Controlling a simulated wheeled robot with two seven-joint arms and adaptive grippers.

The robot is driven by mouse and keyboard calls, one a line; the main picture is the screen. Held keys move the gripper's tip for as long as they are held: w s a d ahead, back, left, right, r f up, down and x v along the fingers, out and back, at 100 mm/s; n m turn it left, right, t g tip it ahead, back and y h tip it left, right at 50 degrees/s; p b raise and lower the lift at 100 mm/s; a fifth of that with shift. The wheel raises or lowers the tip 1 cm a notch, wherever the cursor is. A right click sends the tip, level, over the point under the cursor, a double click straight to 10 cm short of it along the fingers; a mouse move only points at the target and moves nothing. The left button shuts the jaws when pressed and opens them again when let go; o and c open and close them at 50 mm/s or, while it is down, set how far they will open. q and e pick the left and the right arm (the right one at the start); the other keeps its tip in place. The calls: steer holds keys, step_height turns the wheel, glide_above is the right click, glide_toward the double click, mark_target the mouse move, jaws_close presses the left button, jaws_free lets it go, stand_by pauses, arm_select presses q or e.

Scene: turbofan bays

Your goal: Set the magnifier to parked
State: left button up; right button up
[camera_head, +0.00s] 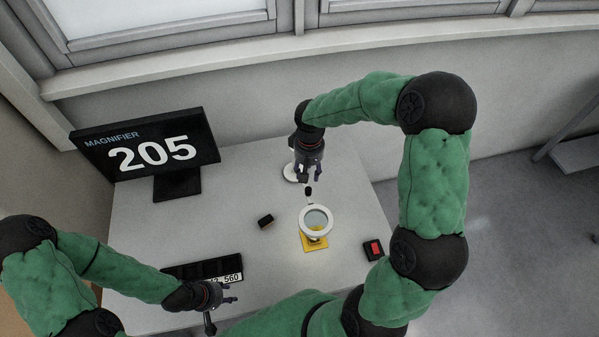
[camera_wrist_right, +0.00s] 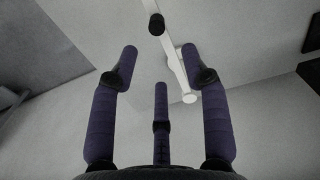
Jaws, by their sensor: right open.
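The magnifier's white ring lens (camera_head: 316,222) hangs over a yellow pad on the table. Its round white base (camera_head: 291,173) is partly hidden behind my right gripper. A black knob (camera_head: 308,191) shows between the gripper and the lens. In the right wrist view the magnifier's white arm (camera_wrist_right: 172,62) runs past the fingertips, with the black knob (camera_wrist_right: 157,24) at the top. My right gripper (camera_head: 310,178) is open above the magnifier arm; its spread fingers (camera_wrist_right: 160,58) show nothing clasped. My left gripper (camera_head: 231,304) has spread, empty fingers near the front of the table.
A monitor (camera_head: 150,147) reads "MAGNIFIER 205" at the back left. A small dark block (camera_head: 265,221) lies left of the lens. A black box with a red top (camera_head: 373,250) lies right. A black tray (camera_head: 200,269) with a number label is near my left gripper. The table (camera_head: 215,205) is clear mid-left.

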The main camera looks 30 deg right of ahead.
mark_target(308, 189)
steer(key=shift+s+d+f, duration=0.1)
steer(key=shift+f, duration=0.15)
steer(key=f, duration=0.9)
steer(key=shift+s, duration=0.2)
steer(key=shift+w+f, duration=0.1)
steer(key=shift+f, duration=0.35)
jaws_close()
